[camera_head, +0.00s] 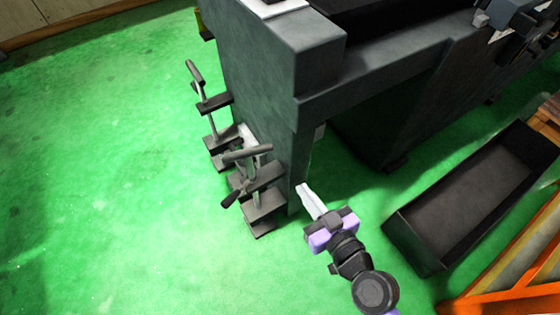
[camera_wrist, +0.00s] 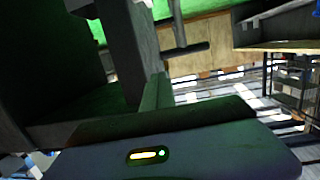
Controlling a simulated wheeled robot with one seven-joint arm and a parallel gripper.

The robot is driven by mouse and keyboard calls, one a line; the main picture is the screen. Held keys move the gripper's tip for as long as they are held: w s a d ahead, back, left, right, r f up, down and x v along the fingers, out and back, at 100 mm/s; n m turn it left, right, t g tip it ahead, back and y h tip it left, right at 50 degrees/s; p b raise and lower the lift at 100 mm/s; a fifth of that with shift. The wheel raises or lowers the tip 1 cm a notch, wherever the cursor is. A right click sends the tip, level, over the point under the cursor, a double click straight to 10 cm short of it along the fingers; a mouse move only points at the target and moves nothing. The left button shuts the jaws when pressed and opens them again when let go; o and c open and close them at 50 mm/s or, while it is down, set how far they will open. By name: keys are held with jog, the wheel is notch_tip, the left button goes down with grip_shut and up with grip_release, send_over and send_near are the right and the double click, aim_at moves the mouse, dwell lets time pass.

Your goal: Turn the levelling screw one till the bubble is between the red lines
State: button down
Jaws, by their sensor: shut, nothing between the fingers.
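Two levelling screws with T-shaped bar handles stand on dark brackets along the machine's left foot in the head view. One is farther back (camera_head: 197,73); the nearer one (camera_head: 247,153) is closer to my gripper. I cannot tell which is screw one. My gripper (camera_head: 303,189) is shut and empty, at the machine's near corner, right of the nearer screw and apart from its handle. In the wrist view, a bar handle (camera_wrist: 185,48) shows at the top. A yellow level vial (camera_wrist: 147,155) sits in a dark surface; a pale spot is at its right end. Red lines cannot be made out.
The grey grinder body (camera_head: 270,95) stands beside the screws. A dark lever end (camera_head: 232,199) sticks out by the nearer screw. A black open tray (camera_head: 465,215) and orange frame (camera_head: 500,295) are at right. The green floor (camera_head: 100,180) at left is clear.

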jog(key=x, duration=1.4)
jog(key=shift+r+p, duration=0.15)
jog(key=shift+p, duration=0.3)
jog(key=w+b, duration=0.2)
jog(key=shift+w+b, duration=0.15)
jog(key=shift+b, duration=0.15)
jog(key=shift+d, duration=0.1)
